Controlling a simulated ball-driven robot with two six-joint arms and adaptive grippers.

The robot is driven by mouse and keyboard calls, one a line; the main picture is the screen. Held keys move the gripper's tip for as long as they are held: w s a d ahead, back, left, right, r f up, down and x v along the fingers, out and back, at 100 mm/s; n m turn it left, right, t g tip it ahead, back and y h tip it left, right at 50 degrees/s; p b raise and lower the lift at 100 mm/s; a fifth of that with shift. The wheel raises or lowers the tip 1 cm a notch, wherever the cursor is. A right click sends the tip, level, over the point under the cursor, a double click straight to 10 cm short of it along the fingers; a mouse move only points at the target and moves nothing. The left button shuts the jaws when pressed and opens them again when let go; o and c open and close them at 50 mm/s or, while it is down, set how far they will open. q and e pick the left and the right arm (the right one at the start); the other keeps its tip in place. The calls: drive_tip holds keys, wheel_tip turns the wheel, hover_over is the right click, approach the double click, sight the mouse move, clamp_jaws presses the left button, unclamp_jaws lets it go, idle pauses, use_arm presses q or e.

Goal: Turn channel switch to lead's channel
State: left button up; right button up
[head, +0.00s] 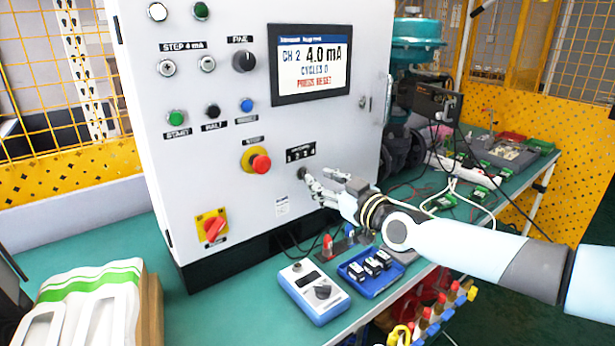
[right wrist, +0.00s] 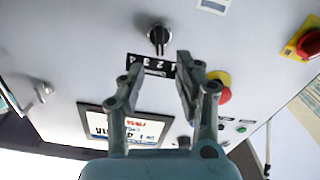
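The channel switch (head: 302,173) is a small black knob low on the white cabinet front, under a black number label (head: 301,154). In the right wrist view the knob (right wrist: 159,36) and its label (right wrist: 151,66) lie ahead of my fingertips. My right gripper (head: 318,182) is at the panel close to the knob, partly covering the area beside it. In the right wrist view its fingers (right wrist: 157,72) are spread apart with nothing between them. Whether a finger touches the knob I cannot tell. The screen (head: 309,64) reads CH 2 and 4.0 mA. My left gripper is out of view.
A red emergency button (head: 260,164) and a red rotary switch (head: 213,228) are on the panel left of the knob. Below, on the green bench, are a blue-white handheld box (head: 313,290) and a blue tray (head: 372,272). Cables run along the bench on the right.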

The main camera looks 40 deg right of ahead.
sight(307, 172)
drive_tip(key=w, duration=0.1)
drive_tip(key=w+b, duration=0.1)
drive_tip(key=w, duration=0.2)
drive_tip(key=shift+w+d+f+b, duration=0.2)
drive_tip(key=shift+w+d+b, duration=0.1)
drive_tip(key=shift+w+r, duration=0.15)
drive_tip(key=shift+w, duration=0.3)
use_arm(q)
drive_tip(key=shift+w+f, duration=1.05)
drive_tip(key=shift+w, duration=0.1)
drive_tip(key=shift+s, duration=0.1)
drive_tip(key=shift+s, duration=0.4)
use_arm(e)
clamp_jaws()
